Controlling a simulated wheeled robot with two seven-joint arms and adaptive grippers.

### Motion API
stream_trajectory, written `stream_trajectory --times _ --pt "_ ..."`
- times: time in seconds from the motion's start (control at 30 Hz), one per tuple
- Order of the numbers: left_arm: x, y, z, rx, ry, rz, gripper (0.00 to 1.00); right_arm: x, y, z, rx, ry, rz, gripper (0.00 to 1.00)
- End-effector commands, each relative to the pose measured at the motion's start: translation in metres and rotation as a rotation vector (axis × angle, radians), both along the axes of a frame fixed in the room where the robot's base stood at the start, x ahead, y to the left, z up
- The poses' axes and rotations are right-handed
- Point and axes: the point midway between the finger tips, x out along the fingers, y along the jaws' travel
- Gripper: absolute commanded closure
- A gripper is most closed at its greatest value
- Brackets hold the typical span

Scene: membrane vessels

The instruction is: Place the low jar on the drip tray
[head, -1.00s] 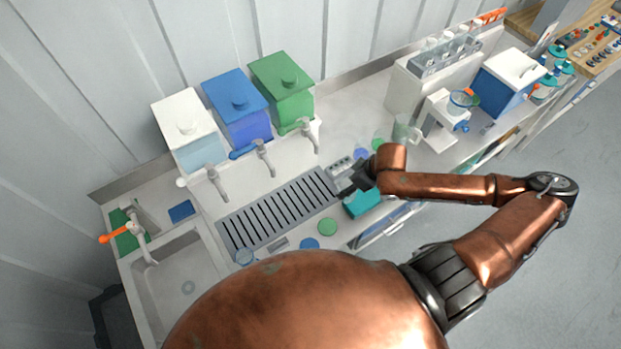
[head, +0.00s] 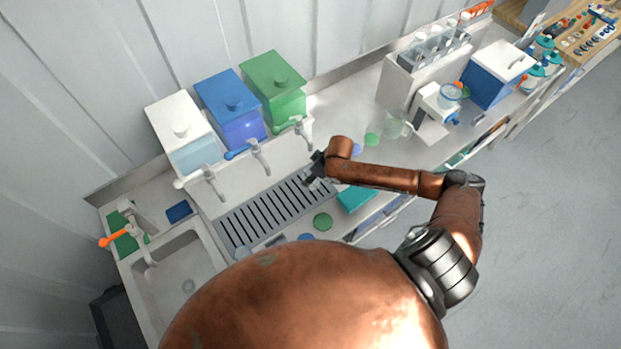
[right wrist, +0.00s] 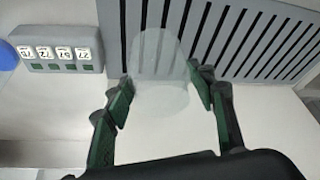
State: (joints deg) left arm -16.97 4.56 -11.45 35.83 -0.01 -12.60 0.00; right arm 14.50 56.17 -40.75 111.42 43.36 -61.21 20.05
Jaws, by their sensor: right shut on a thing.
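The low jar (right wrist: 158,62) is a clear, faint vessel between the fingertips of my right gripper (right wrist: 160,82) in the right wrist view. The gripper is shut on it. The drip tray (head: 272,213) is a grey slatted grate below the taps in the head view. It also fills the upper right of the right wrist view (right wrist: 265,40), where the jar overlaps its edge. In the head view my right gripper (head: 315,172) is at the tray's right end; the jar cannot be made out there. Whether the jar touches the tray cannot be told. My left gripper is not in view.
White, blue (head: 232,108) and green (head: 275,88) tanks with taps (head: 260,158) stand behind the tray. A grey block with number labels (right wrist: 60,50) sits left of the gripper in the wrist view. A sink (head: 182,280) lies left; a clear beaker (head: 397,125) stands right.

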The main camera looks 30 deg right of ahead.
Motion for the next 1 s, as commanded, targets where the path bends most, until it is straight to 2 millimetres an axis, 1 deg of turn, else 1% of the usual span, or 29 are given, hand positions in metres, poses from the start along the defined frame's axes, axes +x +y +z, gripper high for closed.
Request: stream_trajectory --times 0.1,0.2,0.3,0.7,0.73,0.97,1.0 --pt "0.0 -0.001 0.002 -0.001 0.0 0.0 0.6 0.007 0.004 -0.008 0.001 0.0 0.0 0.73" --pt "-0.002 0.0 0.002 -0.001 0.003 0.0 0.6 0.005 0.003 -0.024 0.0 0.002 -0.001 0.73" --pt "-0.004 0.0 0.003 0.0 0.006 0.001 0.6 0.005 0.003 -0.034 0.0 0.0 0.0 0.73" --pt "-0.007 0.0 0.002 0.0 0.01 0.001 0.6 0.005 0.002 -0.04 0.0 0.0 0.001 0.73" --pt "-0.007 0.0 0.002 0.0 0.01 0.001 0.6 0.005 0.002 -0.04 0.0 0.0 0.001 0.48" --pt "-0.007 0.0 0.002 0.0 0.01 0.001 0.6 0.005 0.002 -0.04 0.0 0.0 0.001 0.32" --pt "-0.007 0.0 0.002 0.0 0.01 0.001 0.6 0.005 0.002 -0.04 0.0 0.0 0.001 0.32"
